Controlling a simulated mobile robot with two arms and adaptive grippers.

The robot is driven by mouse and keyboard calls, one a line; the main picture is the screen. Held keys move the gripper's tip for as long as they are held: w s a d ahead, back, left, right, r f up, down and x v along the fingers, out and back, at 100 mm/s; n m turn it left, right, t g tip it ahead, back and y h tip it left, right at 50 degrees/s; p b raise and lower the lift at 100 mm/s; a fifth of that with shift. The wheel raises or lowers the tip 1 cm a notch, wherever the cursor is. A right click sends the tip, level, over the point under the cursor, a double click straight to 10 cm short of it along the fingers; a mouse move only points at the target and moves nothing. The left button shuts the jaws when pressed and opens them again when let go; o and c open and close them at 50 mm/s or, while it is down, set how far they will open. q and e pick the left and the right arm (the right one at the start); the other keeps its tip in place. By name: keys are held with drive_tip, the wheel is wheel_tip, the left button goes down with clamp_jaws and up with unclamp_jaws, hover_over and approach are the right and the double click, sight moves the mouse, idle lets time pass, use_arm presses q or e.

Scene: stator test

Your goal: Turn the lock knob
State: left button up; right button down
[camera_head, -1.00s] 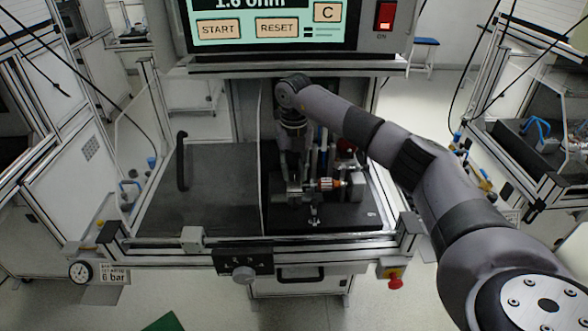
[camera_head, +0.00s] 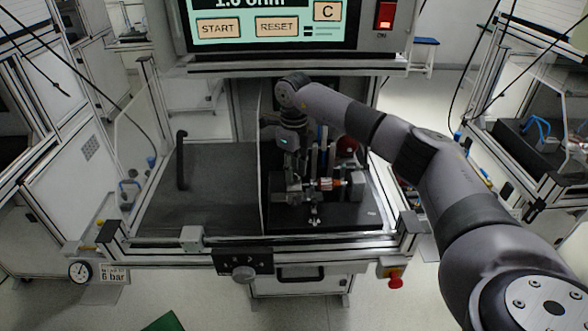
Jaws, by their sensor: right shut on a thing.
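My right arm reaches in from the right over the test bench. Its right gripper (camera_head: 291,188) points down at the left part of the dark fixture (camera_head: 346,215) and is shut on a small part there. The fingers and that part are small and dark, so I cannot make out its shape or tell whether it is the lock knob. A metal and orange cylinder (camera_head: 328,184) lies across the fixture just right of the gripper. A grey round knob (camera_head: 244,274) sits on a black panel at the bench front, away from the gripper. My left gripper is not in view.
A tester with START and RESET keys (camera_head: 250,28) hangs above the bench. The dark plate (camera_head: 212,200) on the left is clear, with a black handle (camera_head: 181,160) standing at its left. A clear upright panel borders the fixture. A red button (camera_head: 395,283) is at front right.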

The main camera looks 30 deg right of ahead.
idle(0.3)
drive_tip(key=c, duration=1.3)
unclamp_jaws()
